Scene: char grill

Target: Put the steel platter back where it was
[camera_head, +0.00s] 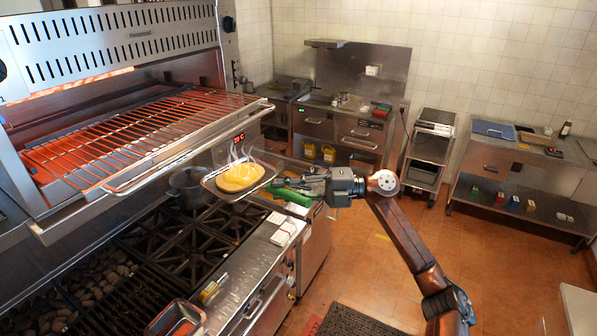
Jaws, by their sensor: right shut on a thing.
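The steel platter (224,196) is a small shallow metal tray held in the air above the right end of the burner range, in front of the grill. A yellow, steaming piece of food (240,177) lies on it. My right gripper (283,183) comes in from the right and is shut on the platter's right side. The exact contact at the fingertips is small and hard to make out. The platter looks roughly level. My left gripper is not in view.
The glowing grill rack (130,135) stands left of the platter. A dark pot (187,183) is just behind and left, on the burner grates (190,240). A green object (288,196) shows just below my gripper. A steel counter (240,280) runs below; open floor lies right.

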